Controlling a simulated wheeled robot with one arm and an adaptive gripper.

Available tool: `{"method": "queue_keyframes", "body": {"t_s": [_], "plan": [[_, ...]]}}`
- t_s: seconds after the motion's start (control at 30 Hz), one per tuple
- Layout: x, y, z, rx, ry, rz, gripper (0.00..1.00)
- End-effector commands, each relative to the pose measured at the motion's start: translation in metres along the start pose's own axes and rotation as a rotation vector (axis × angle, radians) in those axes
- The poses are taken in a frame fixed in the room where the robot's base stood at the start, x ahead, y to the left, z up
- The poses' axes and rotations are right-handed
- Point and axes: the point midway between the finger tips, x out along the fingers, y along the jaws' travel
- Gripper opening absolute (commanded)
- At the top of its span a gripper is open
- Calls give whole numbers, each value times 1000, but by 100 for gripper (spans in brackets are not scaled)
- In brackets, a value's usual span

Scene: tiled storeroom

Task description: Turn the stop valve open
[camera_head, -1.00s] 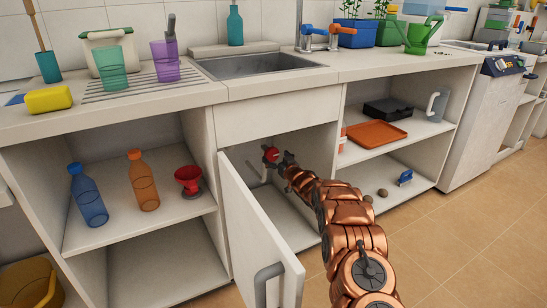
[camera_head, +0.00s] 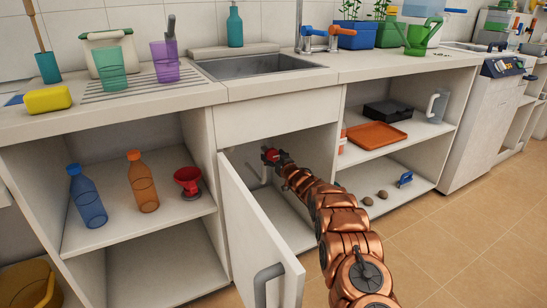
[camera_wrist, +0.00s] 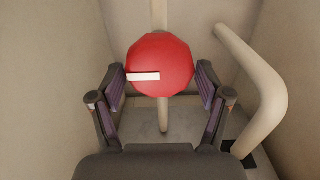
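The stop valve's round red knob (camera_wrist: 160,55), with a white bar mark pointing left, sits on a pale vertical pipe (camera_wrist: 163,115) inside the cupboard under the sink. In the head view the red knob (camera_head: 268,155) shows just beyond my gripper (camera_head: 282,160), which partly hides it. In the wrist view my gripper (camera_wrist: 161,73) is open, with one dark finger on each side of the knob. Narrow gaps seem to remain between fingers and knob; contact is hard to tell.
A thick bent pipe (camera_wrist: 265,85) runs close to my right finger. The cupboard door (camera_head: 258,235) stands open left of my arm, and the cupboard walls are close. An orange tray (camera_head: 376,135) lies on the right shelf. Bottles and a red funnel (camera_head: 187,181) stand on the left shelf.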

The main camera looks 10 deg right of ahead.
Motion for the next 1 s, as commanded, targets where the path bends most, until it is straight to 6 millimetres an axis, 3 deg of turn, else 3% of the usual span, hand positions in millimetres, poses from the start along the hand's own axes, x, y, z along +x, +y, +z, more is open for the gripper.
{"method": "queue_keyframes", "body": {"t_s": [0.07, 0.33, 0.67, 1.0], "plan": [[0, 0, 0, 0, 0, 0, 64], [0, 0, 0, 0, 0, 0, 36], [0, 0, -1, -46, 0, 0, 35], [0, -2, -3, -280, 1, -1, 35]]}}
